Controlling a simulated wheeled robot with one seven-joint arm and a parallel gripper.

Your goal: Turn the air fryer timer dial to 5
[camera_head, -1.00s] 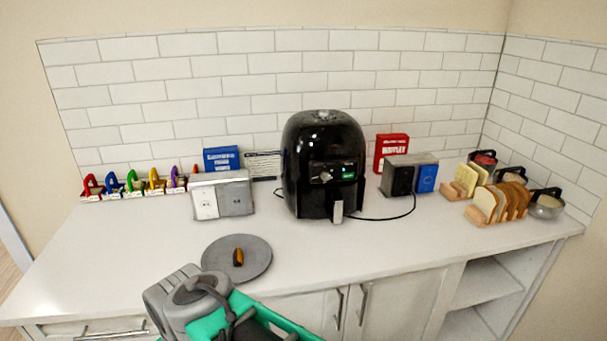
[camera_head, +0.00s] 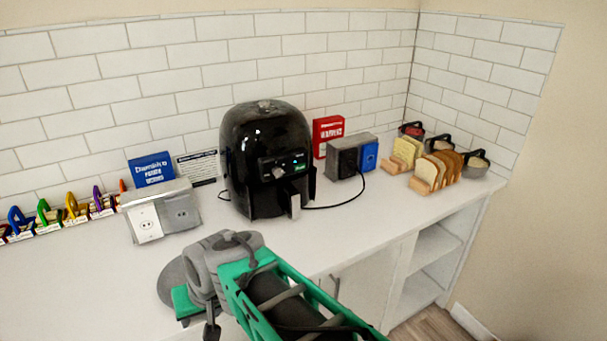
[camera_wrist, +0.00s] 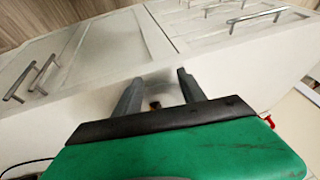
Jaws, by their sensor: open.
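The black air fryer (camera_head: 262,135) stands on the white counter near the tiled wall. Its small light-coloured dial (camera_head: 279,172) is on the front control panel, left of a lit green display (camera_head: 299,166). The numbers around the dial are too small to read. A handle (camera_head: 294,204) sticks out below. My gripper (camera_wrist: 160,90) is open with nothing seen held in the wrist view, facing the counter front and cabinet doors. In the head view my arm is in front of and below the air fryer, apart from it. The air fryer's panel is not in the wrist view.
Bread slices (camera_head: 437,168) stand further right. A cord runs along the counter. Cabinet handles (camera_wrist: 257,15) jut out.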

